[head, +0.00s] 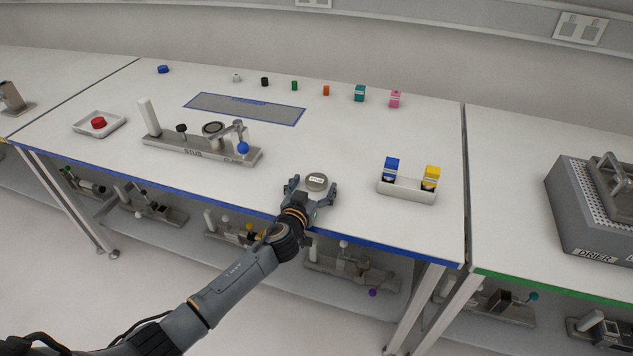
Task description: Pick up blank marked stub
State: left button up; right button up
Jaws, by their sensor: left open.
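The stub (317,181) is a small grey disc with a white label on top; the label's text is too small to read surely. It stands on the white table near the blue front edge. My left gripper (314,190) is open, with its two fingers on either side of the stub. I cannot tell whether the fingers touch it. My right gripper is not in view.
A fixture labelled STUB (195,150) with a blue ball knob stands to the left. A white tray (408,193) with blue and yellow blocks is to the right. Several small coloured pieces line the back. A grey drier (592,215) stands on the right table.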

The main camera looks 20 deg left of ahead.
pick_arm(q)
jog(key=c, duration=1.6)
jog(key=shift+r, duration=0.1)
